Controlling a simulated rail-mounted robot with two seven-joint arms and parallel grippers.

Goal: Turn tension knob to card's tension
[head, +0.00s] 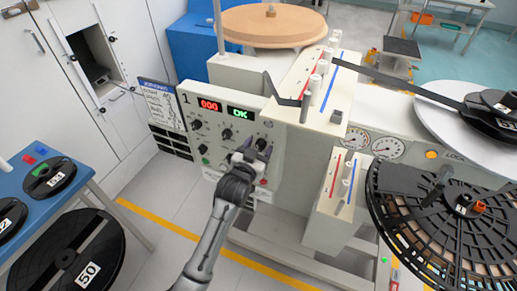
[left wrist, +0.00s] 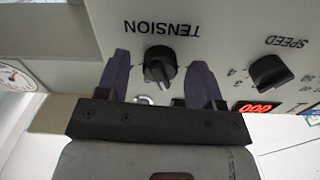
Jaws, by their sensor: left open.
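The black tension knob (left wrist: 160,66) is on the cream control panel (left wrist: 220,30), under the label TENSION, which appears upside down in the left wrist view. My left gripper (left wrist: 162,80) is open, with one purple finger on each side of the knob and a gap on both sides. In the head view my left gripper (head: 252,154) is at the right part of the panel and covers the knob area. The knob's setting cannot be read. The card (head: 160,106), white with a blue header, hangs left of the panel; its writing is too small to read. My right gripper is not in view.
The speed knob (left wrist: 270,72) is beside the tension knob. A red 000 display (head: 209,104) and a green OK display (head: 240,113) are above. A large slotted reel (head: 440,215) is at right. A blue table (head: 40,160) with reels is at left.

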